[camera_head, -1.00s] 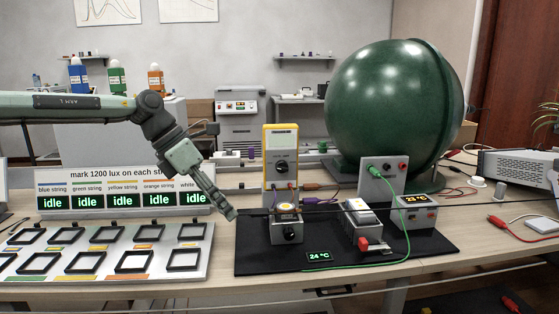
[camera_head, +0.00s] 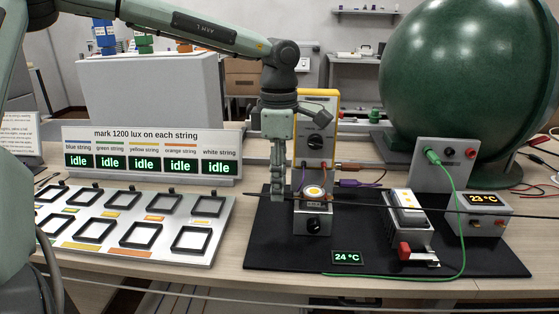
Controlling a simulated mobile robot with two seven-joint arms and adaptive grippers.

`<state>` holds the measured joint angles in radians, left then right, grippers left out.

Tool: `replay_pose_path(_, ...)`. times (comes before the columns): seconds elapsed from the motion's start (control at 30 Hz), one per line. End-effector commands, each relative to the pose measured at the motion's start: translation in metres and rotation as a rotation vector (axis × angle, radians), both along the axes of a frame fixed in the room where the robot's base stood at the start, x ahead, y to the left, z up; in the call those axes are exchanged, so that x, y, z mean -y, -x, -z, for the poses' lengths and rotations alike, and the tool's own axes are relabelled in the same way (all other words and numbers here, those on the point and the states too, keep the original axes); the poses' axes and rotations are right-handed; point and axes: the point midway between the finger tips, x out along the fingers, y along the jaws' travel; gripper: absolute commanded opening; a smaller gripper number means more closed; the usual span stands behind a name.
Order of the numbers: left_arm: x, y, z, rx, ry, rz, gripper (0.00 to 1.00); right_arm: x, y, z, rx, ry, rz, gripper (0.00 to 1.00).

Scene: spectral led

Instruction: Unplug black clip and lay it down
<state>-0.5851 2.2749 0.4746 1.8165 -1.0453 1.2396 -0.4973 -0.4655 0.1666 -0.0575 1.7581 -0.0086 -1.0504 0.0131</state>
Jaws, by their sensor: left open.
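My left gripper (camera_head: 277,200) points straight down at the left side of the small LED stand (camera_head: 313,224), whose round yellow LED is lit. Its fingertips are close to the stand's left edge, and it is open. The black clip is not clearly distinguishable; a small dark piece with a thin dark lead (camera_head: 256,195) shows at the fingertips, and I cannot tell whether they touch it. The stand is on a black mat (camera_head: 285,258). My right gripper is not in view.
A yellow meter (camera_head: 317,138) stands behind the LED stand. To the right are a module with a red knob (camera_head: 404,250), a grey socket box (camera_head: 444,162) with a green lead, and a large green sphere (camera_head: 455,80). The mat's front left is clear.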

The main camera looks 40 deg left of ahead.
Motion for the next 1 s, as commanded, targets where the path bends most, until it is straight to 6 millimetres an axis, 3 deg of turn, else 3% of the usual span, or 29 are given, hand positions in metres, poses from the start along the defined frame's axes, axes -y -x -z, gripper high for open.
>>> replay_pose_path(0.17, -0.0001, -0.0001, 0.0128, 0.0, 0.0, 0.0, 0.41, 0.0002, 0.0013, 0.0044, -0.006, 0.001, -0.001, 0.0)
replay_pose_path(0.47, 0.0, -0.0002, 0.0145, 0.002, 0.001, -0.001, 0.4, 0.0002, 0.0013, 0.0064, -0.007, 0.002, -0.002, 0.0)
replay_pose_path(0.8, 0.0, -0.0002, 0.0143, 0.002, 0.001, -0.001, 0.0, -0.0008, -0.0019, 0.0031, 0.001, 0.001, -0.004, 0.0)
replay_pose_path(0.87, 0.0, -0.0002, 0.0142, 0.002, 0.001, -0.001, 0.0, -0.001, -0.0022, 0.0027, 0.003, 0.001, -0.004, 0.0)
replay_pose_path(0.9, 0.0, -0.0002, 0.0142, 0.002, 0.001, -0.001, 0.12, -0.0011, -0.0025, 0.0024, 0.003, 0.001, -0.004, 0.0)
replay_pose_path(1.0, 0.0, -0.0002, 0.0142, 0.002, 0.001, -0.001, 0.0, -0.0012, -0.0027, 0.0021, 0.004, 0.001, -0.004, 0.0)
